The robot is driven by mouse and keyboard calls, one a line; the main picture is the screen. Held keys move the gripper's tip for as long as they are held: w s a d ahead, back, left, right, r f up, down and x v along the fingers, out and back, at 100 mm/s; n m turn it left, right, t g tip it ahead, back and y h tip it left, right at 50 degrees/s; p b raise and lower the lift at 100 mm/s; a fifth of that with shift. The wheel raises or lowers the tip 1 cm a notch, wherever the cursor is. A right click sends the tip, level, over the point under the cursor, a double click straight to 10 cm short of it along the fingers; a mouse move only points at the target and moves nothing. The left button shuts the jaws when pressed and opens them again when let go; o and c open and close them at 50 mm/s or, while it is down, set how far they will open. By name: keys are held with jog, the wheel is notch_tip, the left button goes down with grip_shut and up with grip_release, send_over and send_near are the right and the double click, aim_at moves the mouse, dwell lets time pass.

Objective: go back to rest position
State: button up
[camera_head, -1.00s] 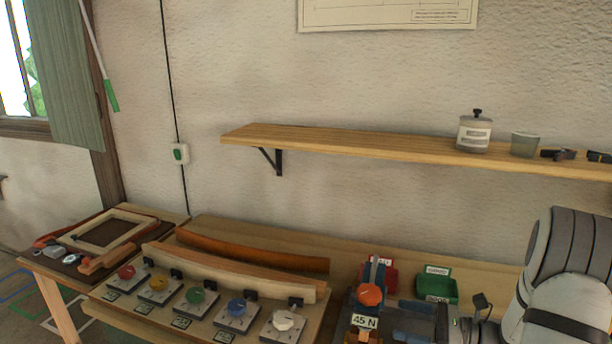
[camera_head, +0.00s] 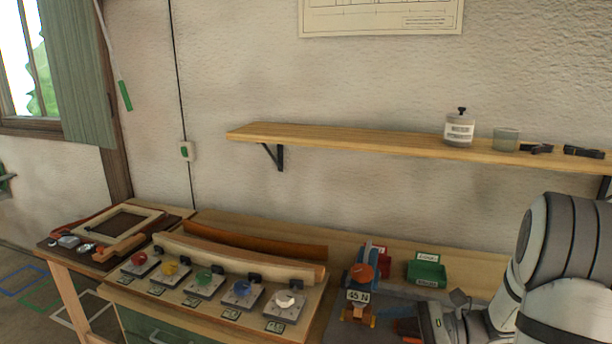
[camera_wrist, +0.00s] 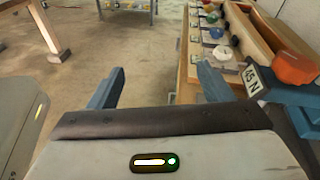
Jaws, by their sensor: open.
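My gripper shows in the wrist view (camera_wrist: 160,88) with its two blue fingers wide apart and nothing between them. The floor and the side of the workbench lie beyond the fingers. In the head view my grey arm stands at the lower right, beside the bench; the fingertips are hard to make out there.
A wall shelf (camera_head: 340,140) holds a jar (camera_head: 459,129), a cup (camera_head: 506,139) and dark straps. A wooden frame (camera_head: 122,224) lies on the left bench. Open floor shows at the lower left.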

jog(key=s+a+r+n+g+h, duration=0.2)
jog(key=s+a+n+g+h, duration=0.3)
jog(key=s+n+h, duration=0.5)
jog(key=s+d+r+n+t+h, duration=0.2)
jog(key=s+r+n+t+h, duration=0.2)
jog(key=n, duration=0.4)
jog(key=shift+s+d+n+t+h, duration=0.35)
jog(key=shift+s+t+h, duration=0.25)
jog(key=shift+t+h, duration=0.15)
